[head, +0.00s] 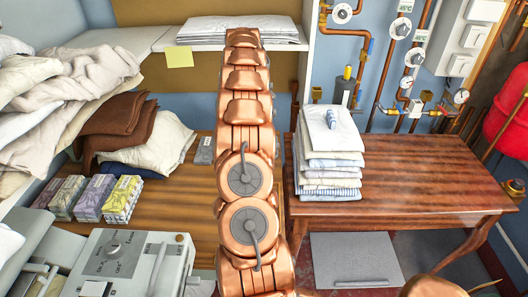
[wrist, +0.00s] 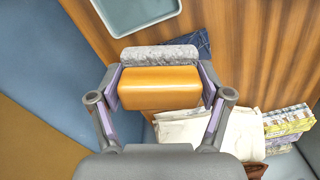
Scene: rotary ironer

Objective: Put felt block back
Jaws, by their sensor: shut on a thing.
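The felt block (wrist: 160,88) is in the wrist view, an orange-yellow body with a grey fuzzy felt strip (wrist: 160,55) along its far side. My gripper (wrist: 160,92) is shut on it, with one purple-lined finger at each end of the block. The block appears held over a brown wooden top (wrist: 245,50); how high above it I cannot tell. In the head view my copper arm stretches away through the middle, and the gripper and block are hidden behind it.
A pale tray (wrist: 135,15) lies on the wood, with dark blue cloth (wrist: 196,43) just beyond the block. Patterned boxes (head: 123,198) and heaped laundry (head: 65,85) stand left. Folded linen (head: 330,160) is stacked on the right table (head: 410,175), whose middle is clear.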

